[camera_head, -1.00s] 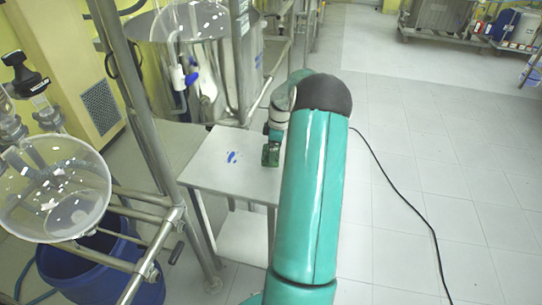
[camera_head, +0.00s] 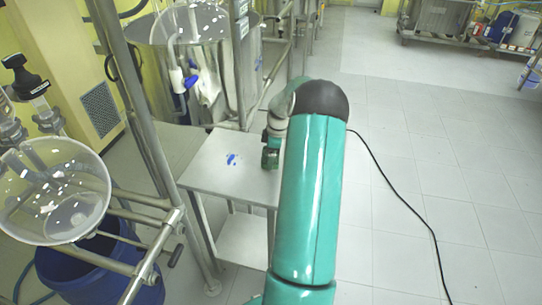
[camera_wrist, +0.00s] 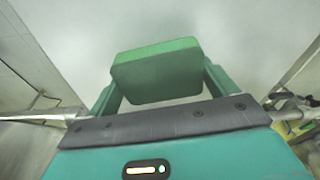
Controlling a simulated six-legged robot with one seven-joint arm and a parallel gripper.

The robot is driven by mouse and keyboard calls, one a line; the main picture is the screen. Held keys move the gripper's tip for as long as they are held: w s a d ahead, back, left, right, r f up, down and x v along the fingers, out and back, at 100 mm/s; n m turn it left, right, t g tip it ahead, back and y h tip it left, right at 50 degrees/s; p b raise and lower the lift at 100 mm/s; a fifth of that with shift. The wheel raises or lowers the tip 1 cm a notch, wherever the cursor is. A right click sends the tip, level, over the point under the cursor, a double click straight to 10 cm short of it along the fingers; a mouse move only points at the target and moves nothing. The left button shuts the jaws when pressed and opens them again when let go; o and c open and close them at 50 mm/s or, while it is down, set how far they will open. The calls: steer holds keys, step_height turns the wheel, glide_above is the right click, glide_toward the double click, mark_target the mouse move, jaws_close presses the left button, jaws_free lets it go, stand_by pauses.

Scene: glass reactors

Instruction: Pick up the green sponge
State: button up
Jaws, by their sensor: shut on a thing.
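The green sponge (camera_wrist: 157,72) is a rounded block between the two fingers of my gripper (camera_wrist: 160,90) in the wrist view. The fingers are shut on its left and right sides. In the head view my gripper (camera_head: 271,153) is over the right part of a small grey metal table (camera_head: 215,178). My own arm covers part of that table. The sponge is too small and dark in the head view to tell whether it touches the tabletop.
Blue pieces (camera_head: 231,159) lie on the table to the left of my gripper. A steel frame post (camera_head: 150,130), a glass vessel (camera_head: 50,190) and a blue barrel (camera_head: 100,265) stand at the left. A black cable (camera_head: 405,200) crosses the open floor at the right.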

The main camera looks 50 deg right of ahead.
steer(key=shift+r, duration=0.75)
steer(key=s+a+r, duration=0.8)
steer(key=a+r, duration=0.3)
steer(key=shift+s+r, duration=0.15)
steer(key=shift+s, duration=0.2)
